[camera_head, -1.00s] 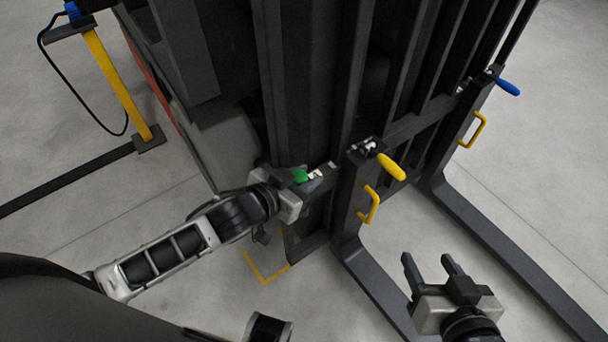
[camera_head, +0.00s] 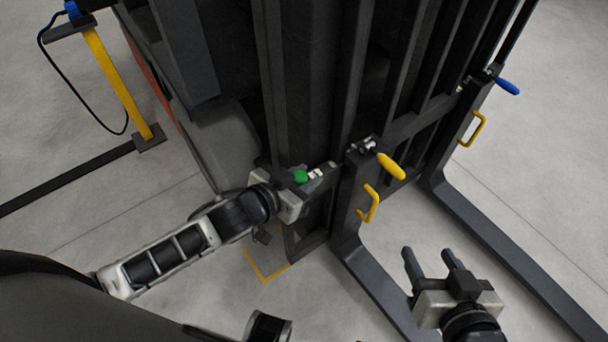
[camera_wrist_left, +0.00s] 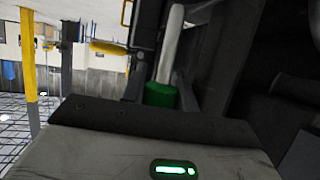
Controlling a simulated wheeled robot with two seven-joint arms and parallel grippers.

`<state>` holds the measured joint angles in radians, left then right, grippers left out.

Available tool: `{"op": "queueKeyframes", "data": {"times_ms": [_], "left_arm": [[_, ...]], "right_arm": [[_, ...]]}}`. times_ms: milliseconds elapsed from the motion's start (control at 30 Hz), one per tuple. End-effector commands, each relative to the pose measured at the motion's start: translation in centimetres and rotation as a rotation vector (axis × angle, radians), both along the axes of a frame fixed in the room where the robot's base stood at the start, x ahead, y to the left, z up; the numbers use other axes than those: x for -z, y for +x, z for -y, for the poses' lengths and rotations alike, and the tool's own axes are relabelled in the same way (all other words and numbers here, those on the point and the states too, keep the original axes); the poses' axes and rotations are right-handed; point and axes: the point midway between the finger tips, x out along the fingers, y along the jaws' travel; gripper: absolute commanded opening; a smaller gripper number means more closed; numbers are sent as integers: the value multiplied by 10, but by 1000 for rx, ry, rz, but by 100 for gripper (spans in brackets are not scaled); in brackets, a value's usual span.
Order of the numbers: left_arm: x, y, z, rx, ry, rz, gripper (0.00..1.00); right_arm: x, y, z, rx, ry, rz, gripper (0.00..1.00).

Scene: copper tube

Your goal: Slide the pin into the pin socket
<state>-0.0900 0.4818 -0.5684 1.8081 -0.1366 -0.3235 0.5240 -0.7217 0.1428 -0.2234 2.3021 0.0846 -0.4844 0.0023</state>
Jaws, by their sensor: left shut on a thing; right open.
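The pin has a green head (camera_head: 300,176) and a pale shaft (camera_head: 316,173). My left gripper (camera_head: 297,188) is shut on the pin beside the dark fork carriage (camera_head: 415,125). In the left wrist view the green head (camera_wrist_left: 160,94) sits just past the gripper body, with the pale shaft (camera_wrist_left: 172,45) pointing away from it. The pin socket cannot be made out clearly, and I cannot tell whether the shaft's tip touches anything. My right gripper (camera_head: 428,257) is open and empty, low at the right, near a fork.
A yellow handle (camera_head: 391,167) and a yellow grab loop (camera_head: 370,204) are on the near fork, right of my left gripper. A blue handle (camera_head: 507,86) is on the far fork. A yellow post (camera_head: 118,85) stands at the left. Grey floor (camera_head: 400,230) between the forks is clear.

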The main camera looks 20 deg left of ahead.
Motion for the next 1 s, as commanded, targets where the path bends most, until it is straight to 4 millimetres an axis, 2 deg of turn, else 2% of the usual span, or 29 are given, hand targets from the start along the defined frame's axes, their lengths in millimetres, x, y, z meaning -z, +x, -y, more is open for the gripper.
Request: {"op": "queueKeyframes", "data": {"times_ms": [1000], "left_arm": [[27, 0, 0, 0, -1, 0, 5]], "right_arm": [[22, -5, 1, -8, -9, -13, 55]]}}
